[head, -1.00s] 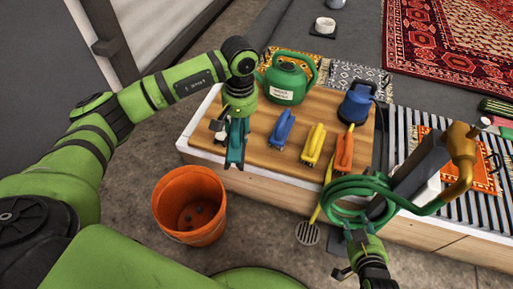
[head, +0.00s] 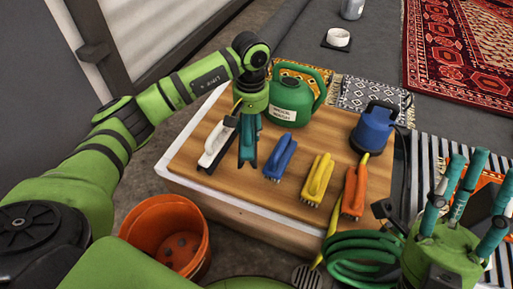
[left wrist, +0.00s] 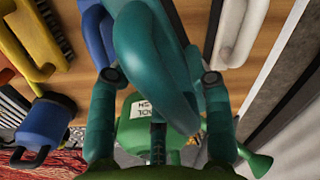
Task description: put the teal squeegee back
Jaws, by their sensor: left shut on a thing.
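The teal squeegee (left wrist: 155,50) is between the two teal fingers of my left gripper (left wrist: 157,95) in the left wrist view. In the head view my left gripper (head: 249,145) points down over the wooden board (head: 235,205), shut on the squeegee. The squeegee is between the white tool (head: 215,145) and the blue tool (head: 281,157). The fingers and squeegee are a similar teal, so the squeegee's lower end is hard to make out, and I cannot tell whether it touches the board. My right gripper (head: 470,195) is at the lower right, fingers spread and empty.
A yellow tool (head: 317,180) and an orange tool (head: 355,190) lie farther right on the board. A green can (head: 292,100) and a blue device (head: 375,128) stand behind. An orange bucket (head: 165,235) is on the floor in front; a coiled green hose (head: 365,262) is at the lower right.

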